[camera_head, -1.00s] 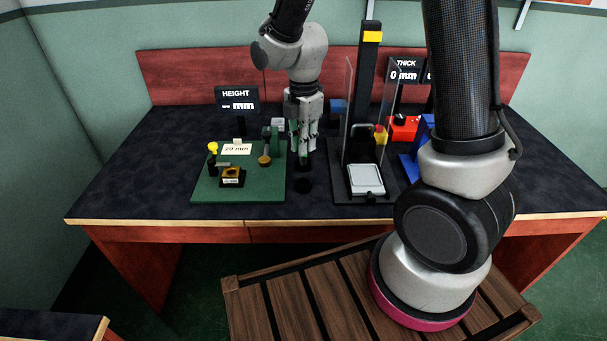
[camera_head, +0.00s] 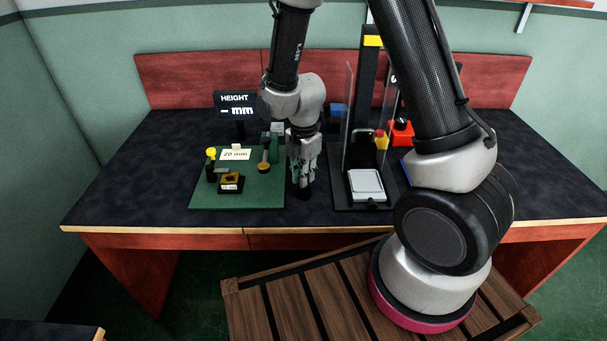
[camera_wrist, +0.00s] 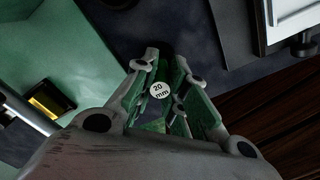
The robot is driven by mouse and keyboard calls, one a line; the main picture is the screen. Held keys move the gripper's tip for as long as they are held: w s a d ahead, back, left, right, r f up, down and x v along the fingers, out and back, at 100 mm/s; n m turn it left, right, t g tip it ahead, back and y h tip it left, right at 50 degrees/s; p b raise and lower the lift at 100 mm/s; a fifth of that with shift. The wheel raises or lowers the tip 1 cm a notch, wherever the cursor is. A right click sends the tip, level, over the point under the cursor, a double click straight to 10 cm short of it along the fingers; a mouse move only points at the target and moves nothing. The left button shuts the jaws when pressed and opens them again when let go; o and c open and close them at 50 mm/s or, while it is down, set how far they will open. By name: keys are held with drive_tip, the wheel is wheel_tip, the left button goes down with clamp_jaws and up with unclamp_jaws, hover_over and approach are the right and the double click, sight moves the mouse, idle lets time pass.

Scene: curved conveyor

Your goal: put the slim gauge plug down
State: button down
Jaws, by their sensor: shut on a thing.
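The slim gauge plug shows in the wrist view as a round white top marked 20 mm (camera_wrist: 159,90) between my fingers. My gripper (camera_wrist: 172,92) has grey links and green pads and is shut on the plug. In the head view my gripper (camera_head: 303,178) points down, low over the dark table, between the green board and the black scale stand. A dark shape (camera_head: 304,192) shows just under the fingertips. I cannot tell there where the plug ends and the black round spot on the table begins, or whether they touch.
The green board (camera_head: 258,198) with a 20 mm sign (camera_head: 236,154) and a yellow-topped block (camera_head: 231,181) lies close on the left. The scale stand (camera_head: 345,198) with its pale plate (camera_head: 366,184) and clear panels is close on the right. The table (camera_head: 140,185) is clear at far left.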

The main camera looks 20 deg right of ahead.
drive_tip(key=c, duration=1.5)
unclamp_jaws()
drive_tip(key=shift+f, duration=0.15)
drive_tip(key=shift+o, duration=0.2)
wheel_tip(320, 180, up, 12)
drive_tip(key=s+d+r+m+t, duration=0.1)
drive_tip(key=s+d+r+m, duration=0.25)
drive_tip(key=r+m, duration=0.2)
drive_tip(key=s+d+r+m+t, duration=0.1)
drive_tip(key=s+d+r+m, duration=0.2)
drive_tip(key=d+r+m, duration=0.25)
drive_tip(key=s+d+r+m+t, duration=0.1)
drive_tip(key=s+d+r+m, duration=0.2)
drive_tip(key=s+m, duration=0.3)
drive_tip(key=s+d+r+m+t, duration=0.1)
drive_tip(key=s+d+r+m, duration=0.2)
drive_tip(key=s+m, duration=0.3)
drive_tip(key=shift+s+r, duration=0.3)
drive_tip(key=shift+r, duration=0.35)
